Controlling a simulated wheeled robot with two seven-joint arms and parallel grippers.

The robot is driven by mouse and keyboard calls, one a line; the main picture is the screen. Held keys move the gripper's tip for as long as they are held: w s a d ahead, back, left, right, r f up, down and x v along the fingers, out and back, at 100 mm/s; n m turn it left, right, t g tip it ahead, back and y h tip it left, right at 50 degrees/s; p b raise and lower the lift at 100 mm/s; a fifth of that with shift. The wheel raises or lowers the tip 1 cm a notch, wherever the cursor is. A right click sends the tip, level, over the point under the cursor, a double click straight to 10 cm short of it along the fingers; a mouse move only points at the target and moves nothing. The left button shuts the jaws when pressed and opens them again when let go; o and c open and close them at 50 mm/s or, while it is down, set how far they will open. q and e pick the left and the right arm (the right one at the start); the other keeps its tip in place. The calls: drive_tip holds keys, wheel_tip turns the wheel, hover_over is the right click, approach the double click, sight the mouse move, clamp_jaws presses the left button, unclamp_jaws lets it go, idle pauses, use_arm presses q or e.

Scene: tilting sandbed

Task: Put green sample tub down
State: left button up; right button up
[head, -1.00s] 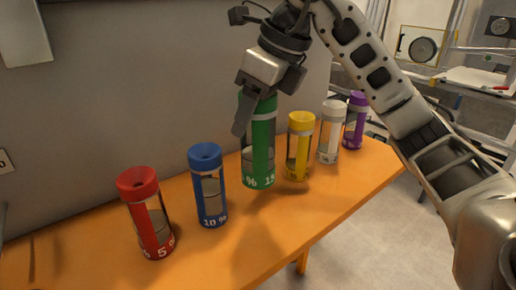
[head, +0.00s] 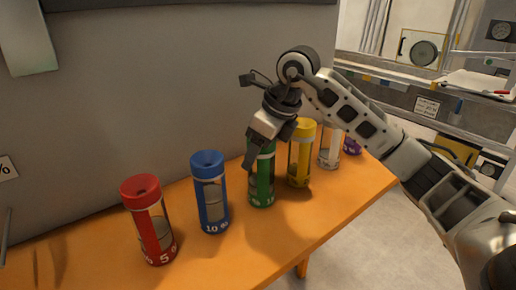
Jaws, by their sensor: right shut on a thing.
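The green sample tub (head: 264,180) is upright at the orange table, between the blue tub and the yellow tub. Its base appears to be at the tabletop, but I cannot tell whether it bears its full weight there. My right gripper (head: 257,150) comes from above and is shut on the tub's top, hiding much of its lid. My left gripper is not in view.
A red tub (head: 148,222) and a blue tub (head: 210,195) stand to the left. A yellow tub (head: 301,155), a white tub (head: 330,150) and a purple tub (head: 353,146) stand to the right. The front of the orange table (head: 260,235) is clear. A grey wall (head: 150,80) rises behind.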

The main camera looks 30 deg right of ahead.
drive_tip(key=o, duration=1.5)
drive_tip(key=shift+f, duration=0.1)
drive_tip(key=shift+o, duration=0.2)
drive_tip(key=v, duration=1.2)
drive_tip(key=shift+w, duration=0.1)
